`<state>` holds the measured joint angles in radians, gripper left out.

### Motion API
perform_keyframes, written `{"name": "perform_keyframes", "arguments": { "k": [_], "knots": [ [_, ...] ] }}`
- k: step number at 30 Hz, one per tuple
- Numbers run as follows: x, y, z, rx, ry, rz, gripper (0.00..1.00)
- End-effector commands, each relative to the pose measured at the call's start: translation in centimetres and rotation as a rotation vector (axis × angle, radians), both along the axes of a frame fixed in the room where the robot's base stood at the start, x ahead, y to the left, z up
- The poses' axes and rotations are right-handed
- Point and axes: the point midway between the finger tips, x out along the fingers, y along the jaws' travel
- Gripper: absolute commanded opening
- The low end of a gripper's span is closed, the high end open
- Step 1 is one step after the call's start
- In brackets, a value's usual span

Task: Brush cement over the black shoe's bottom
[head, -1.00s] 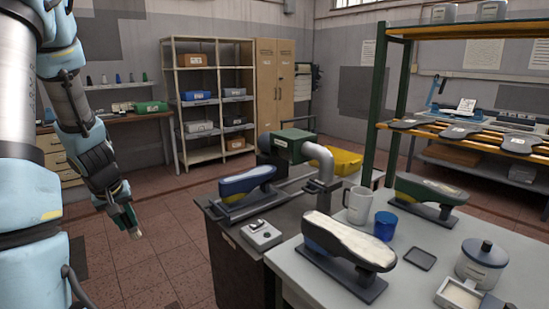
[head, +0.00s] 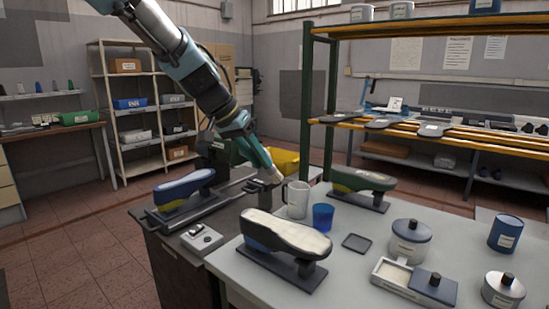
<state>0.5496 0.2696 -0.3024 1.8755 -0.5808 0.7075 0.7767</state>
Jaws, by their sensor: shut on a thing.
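The shoe nearest me (head: 285,235) is upside down on a dark stand on the grey table. Its bottom is covered in a pale cream layer and its sides look dark; I take it for the black shoe. My gripper (head: 259,158) is shut on a slim thing with a pale tip (head: 273,177), seemingly a brush. It is behind the black shoe and just left of the white mug (head: 297,202), apart from the shoe. The fingers are small and partly hidden. A grey lidded pot (head: 410,242) stands on the table, right of the shoe.
A blue cup (head: 322,217) and a dark square pad (head: 357,243) lie right of the shoe. A blue shoe (head: 184,187) and a green shoe (head: 362,180) stand on other holders. A shelf rack (head: 430,125) stands behind.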

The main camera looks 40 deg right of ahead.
Motion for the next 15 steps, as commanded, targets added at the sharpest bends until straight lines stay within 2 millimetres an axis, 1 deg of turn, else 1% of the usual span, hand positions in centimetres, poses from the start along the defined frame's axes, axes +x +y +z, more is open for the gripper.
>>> {"name": "perform_keyframes", "arguments": {
  "k": [1,3,6,11,15],
  "knots": [
    [-1.2,-0.8,0.5,-0.007,0.001,-0.037,0.00],
    [-2.4,-1.6,1.0,-0.012,0.004,-0.076,0.00],
    [-3.3,-2.1,1.3,-0.015,0.008,-0.104,0.00],
    [-3.7,-2.2,0.8,-0.016,0.009,-0.114,0.00],
    [-3.6,-2.2,-0.5,-0.016,0.009,-0.111,0.00]
  ]
}}
